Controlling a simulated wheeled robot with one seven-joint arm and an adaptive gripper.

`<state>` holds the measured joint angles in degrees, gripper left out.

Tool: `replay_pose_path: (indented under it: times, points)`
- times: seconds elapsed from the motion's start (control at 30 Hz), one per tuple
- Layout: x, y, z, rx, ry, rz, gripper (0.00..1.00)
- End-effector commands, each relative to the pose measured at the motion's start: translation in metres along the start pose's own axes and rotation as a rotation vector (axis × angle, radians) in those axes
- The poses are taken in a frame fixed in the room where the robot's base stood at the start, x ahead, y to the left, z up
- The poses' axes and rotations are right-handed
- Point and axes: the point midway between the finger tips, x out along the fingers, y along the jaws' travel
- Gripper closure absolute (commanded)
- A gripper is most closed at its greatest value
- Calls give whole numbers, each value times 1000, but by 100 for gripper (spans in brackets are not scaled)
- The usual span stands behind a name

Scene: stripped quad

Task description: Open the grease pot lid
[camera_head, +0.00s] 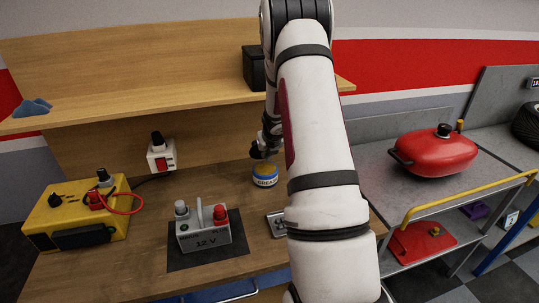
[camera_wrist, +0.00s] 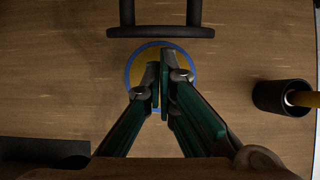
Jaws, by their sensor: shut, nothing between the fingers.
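The grease pot (camera_head: 265,178) stands on the wooden bench, just left of my arm. It has a blue and white side with a label and a yellowish top. In the wrist view the pot (camera_wrist: 131,72) shows from above as a blue ring around a yellow surface. My gripper (camera_head: 262,150) is above the pot, pointing down. In the wrist view my gripper's fingertips (camera_wrist: 159,76) are together over the middle of the ring, with nothing between them. The fingers hide part of the top. I cannot tell whether they touch it.
A 12 V battery (camera_head: 204,235) on a dark mat and a yellow charger (camera_head: 77,219) stand left. A shelf (camera_head: 170,101) runs above the bench. A dark cup (camera_wrist: 285,97) is right of the pot in the wrist view, and a dark U-shaped bar (camera_wrist: 160,32) lies beyond it.

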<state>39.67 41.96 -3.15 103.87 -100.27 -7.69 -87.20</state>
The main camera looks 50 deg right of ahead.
Motion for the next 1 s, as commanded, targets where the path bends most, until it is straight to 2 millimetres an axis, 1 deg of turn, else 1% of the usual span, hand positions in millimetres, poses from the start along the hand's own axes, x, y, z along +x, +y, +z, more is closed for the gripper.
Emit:
replay_pose_path:
  times: [0.63,0.73,1.0]
  points:
    - [-1,1,5,-7,3,0,100]
    - [-4,1,12,-7,1,-1,100]
    - [1,2,32,-4,2,-1,100]
